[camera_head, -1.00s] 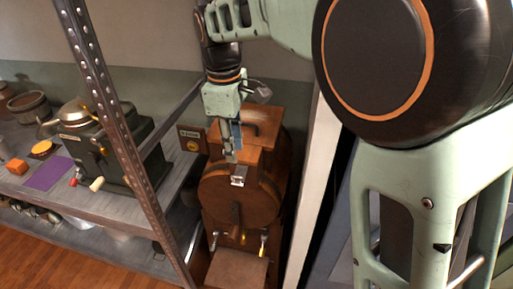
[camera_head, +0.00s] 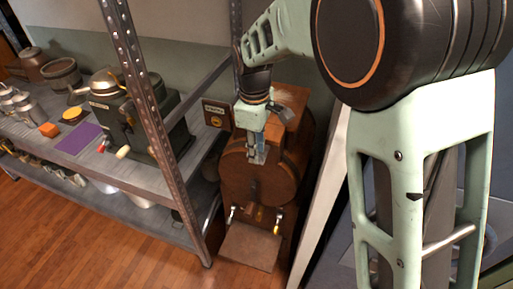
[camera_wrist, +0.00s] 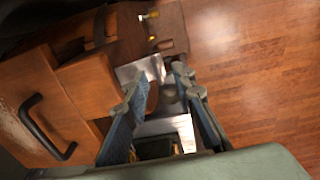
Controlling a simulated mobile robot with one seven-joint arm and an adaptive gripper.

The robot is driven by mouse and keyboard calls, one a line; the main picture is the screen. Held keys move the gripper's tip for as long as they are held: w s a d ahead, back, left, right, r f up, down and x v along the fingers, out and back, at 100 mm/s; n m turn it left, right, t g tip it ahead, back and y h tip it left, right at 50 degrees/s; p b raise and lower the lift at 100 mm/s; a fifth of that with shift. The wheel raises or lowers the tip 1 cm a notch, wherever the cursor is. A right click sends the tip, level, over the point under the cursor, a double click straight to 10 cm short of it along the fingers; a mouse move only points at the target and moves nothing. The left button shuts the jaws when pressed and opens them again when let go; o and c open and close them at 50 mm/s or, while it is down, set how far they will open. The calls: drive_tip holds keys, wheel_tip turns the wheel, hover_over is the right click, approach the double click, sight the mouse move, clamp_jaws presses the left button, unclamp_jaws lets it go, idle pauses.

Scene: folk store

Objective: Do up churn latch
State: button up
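The wooden churn (camera_head: 283,184) is a round barrel with a boxy top and a dark handle, which shows at the left in the wrist view (camera_wrist: 38,128). Its metal latch (camera_wrist: 143,67) shows as bright plates between and beyond my fingers in the wrist view. My gripper (camera_wrist: 158,79) points down at the churn's front with its two fingers apart, one on each side of the latch. I cannot tell whether they touch it. In the head view my gripper (camera_head: 257,158) covers the latch, so whether it is fastened cannot be seen.
A metal shelf (camera_head: 190,170) with an upright post stands left of the churn, holding a dark machine (camera_head: 150,125) and a purple mat (camera_head: 76,139). A small sign (camera_head: 216,114) is behind. A wooden step (camera_head: 250,247) lies below the churn. Wooden floor (camera_head: 100,240) is clear in front.

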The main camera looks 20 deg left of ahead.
drive_tip(key=shift+c, duration=0.5)
clamp_jaws()
drive_tip(key=shift+f+b, duration=0.15)
drive_tip(key=shift+b, duration=0.15)
drive_tip(key=f+t+b, duration=0.1)
drive_tip(key=t+b, duration=0.1)
drive_tip(key=b, duration=0.4)
drive_tip(key=s+f+t+b, duration=0.1)
drive_tip(key=f+t+b, duration=0.1)
drive_tip(key=b, duration=0.5)
drive_tip(key=shift+s+f+t+b, duration=0.2)
drive_tip(key=shift+t+b, duration=0.1)
drive_tip(key=shift+t, duration=0.4)
drive_tip(key=shift+t+h+b, duration=0.3)
drive_tip(key=shift+b, duration=0.4)
drive_tip(key=shift+w, duration=0.1)
